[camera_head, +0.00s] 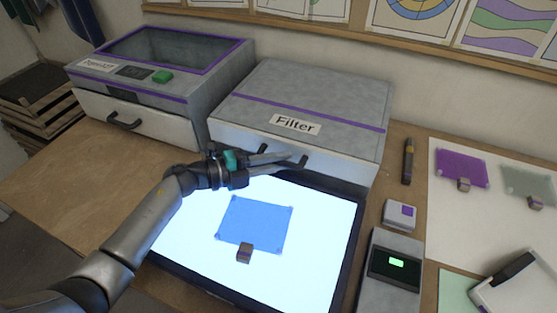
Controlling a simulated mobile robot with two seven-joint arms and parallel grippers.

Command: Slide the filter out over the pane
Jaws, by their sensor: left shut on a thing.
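The grey box labelled Filter (300,95) stands at the back of the table with a purple stripe across its top. Its pale front drawer (345,168) faces the light table and looks closed or nearly so. My left gripper (294,163) reaches in from the left and is shut on the drawer's dark handle (303,162), partly hiding it. A blue pane (255,222) lies flat on the glowing light table (310,265), with a small brown block (245,253) at its front edge. My right gripper is not in view.
A grey machine (165,85) with a green button stands at the back left. On the right are a dark pen-like tool (408,160), a small white box (400,214), a device with a green display (395,270), and purple (462,167) and grey-green (530,184) panes.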

